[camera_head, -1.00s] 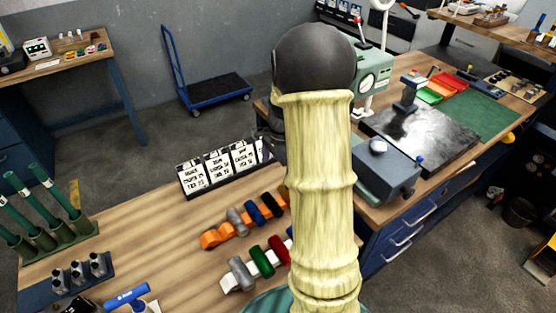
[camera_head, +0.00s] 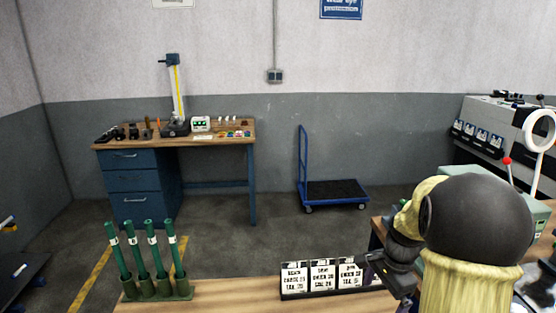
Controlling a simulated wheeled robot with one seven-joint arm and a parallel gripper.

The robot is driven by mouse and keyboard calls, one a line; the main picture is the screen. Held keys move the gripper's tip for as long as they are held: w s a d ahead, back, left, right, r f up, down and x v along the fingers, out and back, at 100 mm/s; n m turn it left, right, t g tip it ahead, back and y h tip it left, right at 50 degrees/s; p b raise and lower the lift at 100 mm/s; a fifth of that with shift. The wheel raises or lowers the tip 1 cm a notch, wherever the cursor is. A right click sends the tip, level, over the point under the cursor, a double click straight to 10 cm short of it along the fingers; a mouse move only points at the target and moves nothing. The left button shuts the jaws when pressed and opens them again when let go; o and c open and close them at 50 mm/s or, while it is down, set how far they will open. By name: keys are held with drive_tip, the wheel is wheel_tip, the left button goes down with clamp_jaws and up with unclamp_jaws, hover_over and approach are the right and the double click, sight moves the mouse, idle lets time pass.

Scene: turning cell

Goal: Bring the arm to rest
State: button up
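My arm shows at the lower right of the head view, with a pale yellow ribbed sleeve and a dark round joint. My gripper (camera_head: 398,283) is the dark part at the left of that joint, close to the right end of the card rack. Its fingers are too small and too covered to tell whether it is open or shut. I see nothing held in it.
A wooden bench (camera_head: 235,295) runs along the bottom. It bears a rack of white cards (camera_head: 322,278) and a stand of green tubes (camera_head: 150,270). Behind are a blue desk (camera_head: 135,182), a blue cart (camera_head: 333,193) and a grey machine (camera_head: 490,130) at right. Open floor lies between.

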drive_tip(key=s+a+n+t+h, duration=0.1)
drive_tip(key=s+a+n+t, duration=0.1)
drive_tip(key=s+a+n, duration=0.9)
drive_tip(key=a+n, duration=0.2)
drive_tip(key=n, duration=0.2)
drive_tip(key=shift+s+a+f, duration=0.2)
drive_tip(key=shift+s+f, duration=0.05)
drive_tip(key=shift+s, duration=0.05)
